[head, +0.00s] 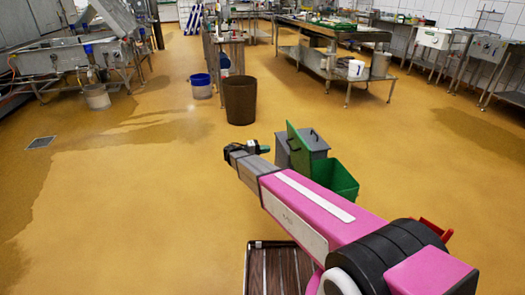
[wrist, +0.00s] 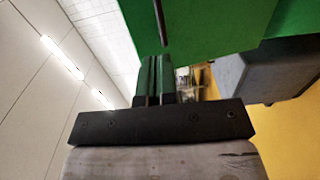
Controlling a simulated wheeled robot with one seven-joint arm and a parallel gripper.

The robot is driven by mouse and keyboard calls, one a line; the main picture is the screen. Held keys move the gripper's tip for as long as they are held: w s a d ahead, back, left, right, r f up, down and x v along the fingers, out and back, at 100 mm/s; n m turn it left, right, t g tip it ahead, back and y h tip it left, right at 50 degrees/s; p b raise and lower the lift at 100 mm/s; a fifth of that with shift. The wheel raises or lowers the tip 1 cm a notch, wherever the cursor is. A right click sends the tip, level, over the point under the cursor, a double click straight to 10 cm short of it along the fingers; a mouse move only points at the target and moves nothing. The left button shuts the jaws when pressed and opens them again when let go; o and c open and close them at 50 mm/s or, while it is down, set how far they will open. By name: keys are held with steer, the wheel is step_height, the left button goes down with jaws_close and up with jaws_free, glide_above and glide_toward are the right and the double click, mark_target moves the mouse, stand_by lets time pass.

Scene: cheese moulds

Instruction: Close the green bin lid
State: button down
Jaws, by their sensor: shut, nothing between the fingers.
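The green bin (head: 341,181) stands on the floor just right of my arm, partly hidden by it. Its green lid (head: 297,147) stands raised, tilted steeply up at the bin's left side, with a dark handle on it. In the wrist view the lid (wrist: 195,25) fills the top, and a dark rod, likely its handle, hangs near the fingertips. My gripper (head: 264,148) is shut and empty, to the left of the raised lid. Its fingers (wrist: 154,72) point toward the lid in the wrist view; whether they touch it, I cannot tell.
A slatted dark rack (head: 257,270) is at the front. The yellow floor (head: 130,190) to the left is clear.

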steer(key=x, duration=0.9)
steer(key=shift+d, duration=0.25)
steer(key=shift+w, duration=0.1)
steer(key=shift+d, duration=0.15)
steer(key=w+d+g+y, duration=0.1)
steer(key=w+d+y, duration=0.15)
steer(key=d, duration=0.55)
steer(key=w+d+g+y, duration=0.15)
steer(key=d+y, duration=0.25)
steer(key=d, duration=0.4)
steer(key=w+d+y, duration=0.3)
steer(key=d+y, duration=0.1)
steer(key=d, duration=0.4)
steer(key=w+d+f+g+y, duration=0.1)
steer(key=d+f+y, duration=0.3)
steer(key=d+f, duration=0.2)
steer(key=w+d+f+g+y, duration=0.1)
steer(key=w+d+f+y, duration=0.1)
steer(key=d+f, duration=0.4)
steer(key=shift+d+f+y, duration=0.4)
steer(key=shift+f+y, duration=0.45)
steer(key=shift+f, duration=1.8)
